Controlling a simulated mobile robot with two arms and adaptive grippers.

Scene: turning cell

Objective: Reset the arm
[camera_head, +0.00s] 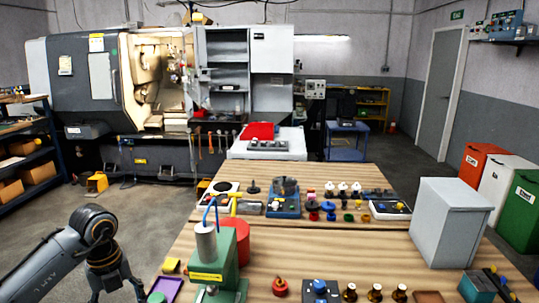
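My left arm comes in from the lower left, and its dark gripper (115,289) points down beside the left edge of the wooden table (300,245). Its fingers look spread apart with nothing visible between them. The fingertips are at the bottom edge of the picture. My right arm and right gripper are not in view.
Right of my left gripper stand a green press-like device (222,262) and a purple tray (166,289). A grey box (450,222) stands at the table's right. Small parts and devices crowd the table. A lathe (150,80) is at the back.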

